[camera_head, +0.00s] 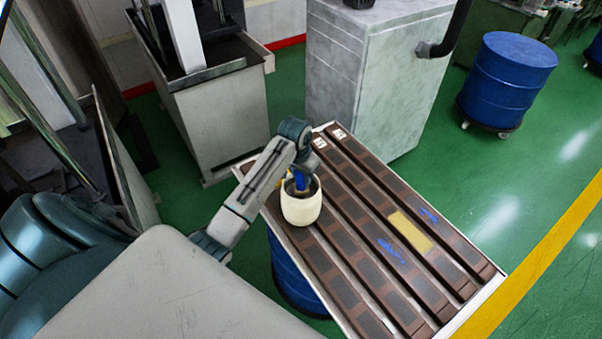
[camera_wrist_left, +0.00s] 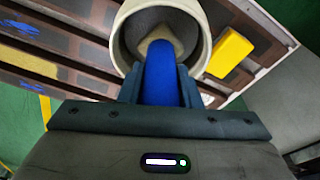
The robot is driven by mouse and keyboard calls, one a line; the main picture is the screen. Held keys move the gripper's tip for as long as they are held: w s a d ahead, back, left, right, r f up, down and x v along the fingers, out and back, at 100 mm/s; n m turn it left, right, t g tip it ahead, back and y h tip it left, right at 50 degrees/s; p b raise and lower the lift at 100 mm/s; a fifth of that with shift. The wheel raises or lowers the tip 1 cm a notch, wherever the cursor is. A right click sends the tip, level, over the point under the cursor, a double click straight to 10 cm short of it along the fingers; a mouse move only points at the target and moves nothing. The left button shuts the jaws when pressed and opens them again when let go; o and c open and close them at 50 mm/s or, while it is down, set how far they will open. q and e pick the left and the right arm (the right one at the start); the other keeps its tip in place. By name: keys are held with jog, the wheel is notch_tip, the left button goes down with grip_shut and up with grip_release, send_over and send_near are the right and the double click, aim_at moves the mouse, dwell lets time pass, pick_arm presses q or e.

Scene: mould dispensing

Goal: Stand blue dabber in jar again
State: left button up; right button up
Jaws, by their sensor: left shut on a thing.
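The cream jar (camera_head: 301,208) stands on the slatted brown moulds on the table. Its round mouth (camera_wrist_left: 122,42) faces the left wrist camera. My left gripper (camera_head: 301,178) is at the jar's mouth, shut on the blue dabber (camera_head: 299,181). In the left wrist view the dabber's blue handle (camera_wrist_left: 161,75) runs between the fingers (camera_wrist_left: 161,88) into the mouth. A pale tan part shows at its far end inside the jar. I cannot tell whether it touches the jar's bottom. My right gripper is not in view.
A yellow block (camera_wrist_left: 230,53) lies beside the jar. Long brown moulds (camera_head: 345,215) fill the table; some carry blue smears (camera_head: 391,252) and one a yellow patch (camera_head: 409,231). A grey cabinet (camera_head: 370,80) stands behind the table. A blue drum (camera_head: 506,80) stands farther off.

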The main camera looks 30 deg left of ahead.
pick_arm(q)
jog(key=shift+f, duration=0.5)
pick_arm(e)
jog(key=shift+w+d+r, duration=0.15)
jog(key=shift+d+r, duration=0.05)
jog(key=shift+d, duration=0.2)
pick_arm(q)
jog(key=o, duration=1)
jog(key=shift+f, duration=0.1)
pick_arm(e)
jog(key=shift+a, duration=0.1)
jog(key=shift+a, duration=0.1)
